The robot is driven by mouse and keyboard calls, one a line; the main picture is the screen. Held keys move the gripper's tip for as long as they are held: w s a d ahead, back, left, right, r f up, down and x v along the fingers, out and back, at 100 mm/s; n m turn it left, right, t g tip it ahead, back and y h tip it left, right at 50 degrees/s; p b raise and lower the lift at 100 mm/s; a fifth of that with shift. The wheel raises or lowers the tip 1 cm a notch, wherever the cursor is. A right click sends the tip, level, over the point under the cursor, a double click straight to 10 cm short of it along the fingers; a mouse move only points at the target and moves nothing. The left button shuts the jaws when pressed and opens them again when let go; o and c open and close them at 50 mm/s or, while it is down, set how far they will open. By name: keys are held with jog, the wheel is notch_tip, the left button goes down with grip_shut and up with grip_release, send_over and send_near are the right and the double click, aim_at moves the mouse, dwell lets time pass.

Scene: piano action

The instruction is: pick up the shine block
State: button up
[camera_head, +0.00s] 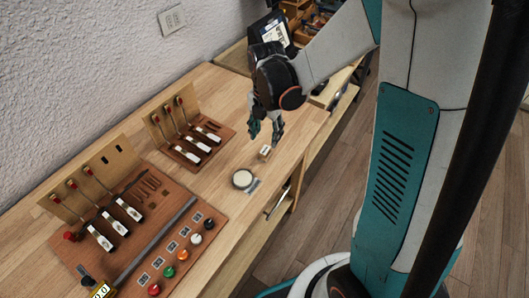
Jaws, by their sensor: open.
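A small tan block with a pale label (264,152), which looks like the shine block, lies on the wooden bench near its right edge. Its lettering is too small to read. My gripper (266,132) points down just behind and above the block, its two teal-tipped fingers spread apart with nothing seen between them. The block looks clear of the fingers; the exact height gap cannot be told.
A round pale-topped tin (242,179) stands in front of the block beside a small grey label. Piano action models on brown boards (190,143) fill the bench to the left, with several coloured knobs in front. A wall socket (171,19) is behind.

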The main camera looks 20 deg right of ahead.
aim_at(265, 150)
notch_tip(265, 150, down, 8)
jog(key=b, duration=0.3)
jog(key=shift+a+f, duration=0.1)
jog(key=shift+a, duration=0.05)
jog(key=shift+s, duration=0.1)
jog(key=shift+c, duration=0.5)
jog(key=c, duration=0.9)
